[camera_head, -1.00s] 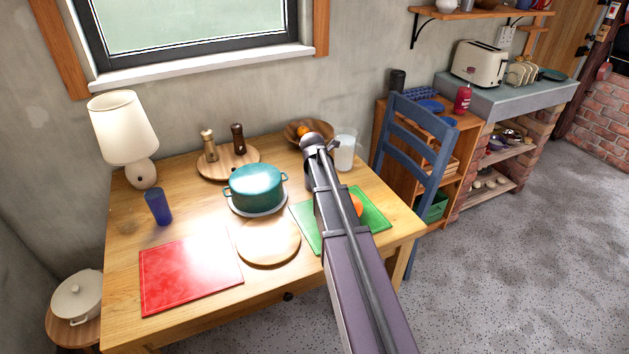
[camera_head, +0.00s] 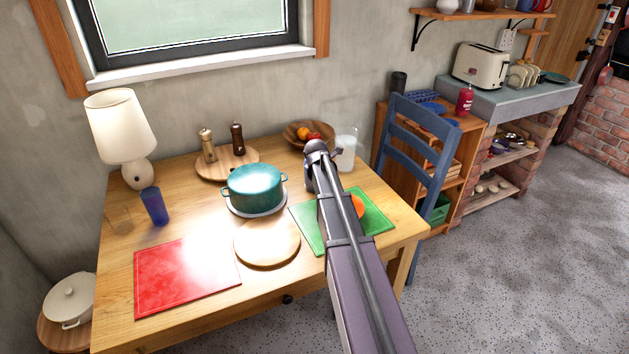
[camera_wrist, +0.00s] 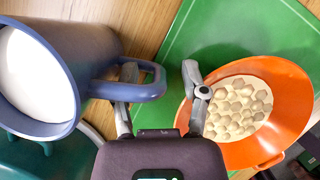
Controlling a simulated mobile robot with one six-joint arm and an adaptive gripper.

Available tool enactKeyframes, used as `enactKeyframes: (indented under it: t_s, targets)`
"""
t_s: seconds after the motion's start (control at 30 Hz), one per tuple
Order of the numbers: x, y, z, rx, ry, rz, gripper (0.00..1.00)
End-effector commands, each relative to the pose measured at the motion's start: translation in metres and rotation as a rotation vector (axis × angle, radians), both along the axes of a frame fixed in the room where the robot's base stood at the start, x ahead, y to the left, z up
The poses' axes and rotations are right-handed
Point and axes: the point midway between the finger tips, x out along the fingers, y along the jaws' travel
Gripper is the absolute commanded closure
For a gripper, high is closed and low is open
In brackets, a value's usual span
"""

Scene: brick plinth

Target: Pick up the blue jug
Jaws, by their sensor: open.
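The blue jug (camera_wrist: 85,45) is at the upper left of the wrist view, with white contents inside its round mouth. Its loop handle (camera_wrist: 150,88) points right, toward the space between my fingers. My gripper (camera_wrist: 160,75) is open. The left finger is at the handle, partly overlapped by it in the picture; I cannot tell whether they touch. The right finger is apart from the handle, beside an orange bowl (camera_wrist: 290,95). In the head view my arm hides most of the jug and my fingers.
The orange bowl with pale pieces is on a green board (camera_head: 376,216). A teal pot (camera_head: 255,187) stands left of my arm. A clear jug with white contents (camera_head: 345,152) and a fruit bowl (camera_head: 296,134) are behind. A blue chair (camera_head: 420,150) is at the right.

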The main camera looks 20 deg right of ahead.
Motion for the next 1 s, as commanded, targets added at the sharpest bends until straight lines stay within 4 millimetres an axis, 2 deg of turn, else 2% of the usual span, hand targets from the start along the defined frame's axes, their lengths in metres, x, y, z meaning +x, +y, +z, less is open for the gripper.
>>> enactKeyframes:
  t_s: [0.23,0.27,0.43,1.0]
  targets:
    - [-0.0001,-0.0003,0.0,0.0,0.0,0.0,0.43]
    - [-0.0001,-0.0003,0.0,0.0,0.0,-0.001,0.49]
    - [-0.0002,-0.0006,-0.0001,0.0,0.0,-0.001,1.0]
    - [-0.0001,-0.001,0.0004,0.0,0.0,-0.001,1.0]
